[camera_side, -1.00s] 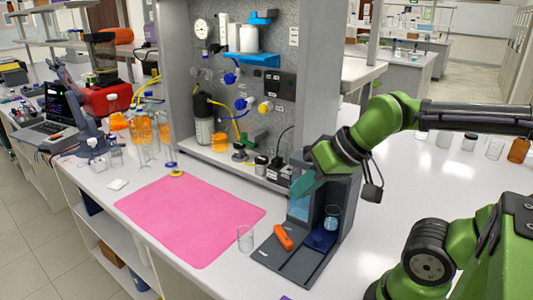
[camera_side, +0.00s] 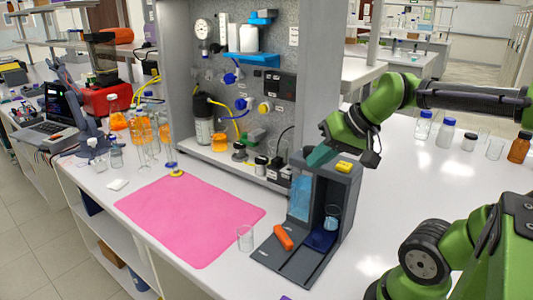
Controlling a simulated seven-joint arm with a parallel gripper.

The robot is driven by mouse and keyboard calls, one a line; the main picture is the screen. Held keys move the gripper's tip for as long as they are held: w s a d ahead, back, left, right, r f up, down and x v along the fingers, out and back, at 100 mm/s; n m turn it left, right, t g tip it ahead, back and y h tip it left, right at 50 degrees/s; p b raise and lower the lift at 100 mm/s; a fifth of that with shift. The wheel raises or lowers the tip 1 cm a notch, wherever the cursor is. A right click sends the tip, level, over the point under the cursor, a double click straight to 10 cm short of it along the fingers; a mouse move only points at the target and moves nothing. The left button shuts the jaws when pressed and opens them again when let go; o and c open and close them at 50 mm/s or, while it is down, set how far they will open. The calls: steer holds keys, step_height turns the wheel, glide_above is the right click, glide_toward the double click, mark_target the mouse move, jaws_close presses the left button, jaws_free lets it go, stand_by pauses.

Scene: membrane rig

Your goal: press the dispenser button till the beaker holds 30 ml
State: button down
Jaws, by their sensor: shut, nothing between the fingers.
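The dark grey dispenser (camera_side: 345,196) stands on the white bench with a yellow button (camera_side: 344,167) on its top. A small beaker (camera_side: 332,217) with some blue liquid stands in its bay, on a dark blue pad; its graduations are too small to read. A clear tank of blue liquid (camera_side: 301,194) shows on the dispenser's left side. My gripper (camera_side: 319,156) has teal fingers and is shut and empty. In the picture it is just left of and above the button. It looks apart from the button.
An orange object (camera_side: 283,237) lies on the dispenser's base plate. An empty glass beaker (camera_side: 245,238) stands left of the base. A pink mat (camera_side: 190,220) lies clear on the bench. The grey rig panel (camera_side: 275,50) rises behind. Several bottles (camera_side: 445,133) stand at right.

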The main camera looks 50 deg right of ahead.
step_height(320, 180, up, 6)
steer(key=m+t, duration=0.1)
steer(key=m, duration=0.1)
glide_above(349, 165)
steer(key=shift+r+n+t, duration=0.3)
steer(key=shift+r+n, duration=0.25)
steer(key=shift+n, duration=0.35)
steer(key=shift+f, duration=4.45)
steer(key=shift+f, duration=0.1)
steer(key=shift+f, duration=0.3)
